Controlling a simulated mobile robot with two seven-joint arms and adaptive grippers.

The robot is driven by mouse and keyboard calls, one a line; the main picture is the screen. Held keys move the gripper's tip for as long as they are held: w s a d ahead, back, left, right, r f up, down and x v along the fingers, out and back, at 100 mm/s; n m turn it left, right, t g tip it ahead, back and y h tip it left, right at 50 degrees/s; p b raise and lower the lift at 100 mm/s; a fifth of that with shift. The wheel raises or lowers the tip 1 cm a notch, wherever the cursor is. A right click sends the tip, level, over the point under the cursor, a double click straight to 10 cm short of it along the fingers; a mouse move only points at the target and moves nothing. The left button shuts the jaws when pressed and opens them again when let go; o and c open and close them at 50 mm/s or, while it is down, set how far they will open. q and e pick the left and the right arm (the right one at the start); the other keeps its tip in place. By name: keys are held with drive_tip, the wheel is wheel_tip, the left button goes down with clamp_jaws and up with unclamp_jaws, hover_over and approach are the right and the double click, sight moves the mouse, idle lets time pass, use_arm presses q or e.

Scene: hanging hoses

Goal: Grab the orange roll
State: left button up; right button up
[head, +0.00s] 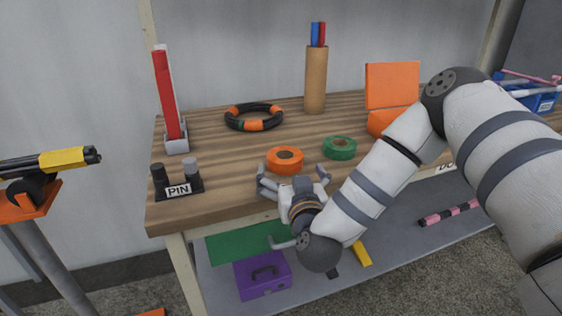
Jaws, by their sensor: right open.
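The orange roll (284,168) lies flat on the wooden workbench (225,178), near its front edge and left of a green roll (340,152). My right gripper (292,178) is open, just in front of the orange roll, with its fingers spread to left and right and pointing towards it. Nothing shows between the fingers. The roll seems to be beyond the fingertips; I cannot tell whether they touch it. My left gripper is not in view.
A black-and-orange hose ring (253,123) lies behind the roll. A PIN holder (178,186) and a red upright piece (167,95) stand at left. A tan cylinder (316,80) stands at the back. An orange box (392,85) sits right. A purple case (262,280) is below.

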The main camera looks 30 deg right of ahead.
sight(286, 159)
drive_tip(key=x, duration=0.5)
drive_tip(key=shift+w+d+f+b, duration=0.15)
drive_tip(key=shift+w+f+b, duration=0.1)
drive_tip(key=shift+f+b, duration=0.05)
drive_tip(key=shift+w+d+r, duration=0.1)
drive_tip(key=shift+w+d, duration=0.05)
drive_tip(key=shift+w, duration=0.2)
drive_tip(key=c, duration=1.3)
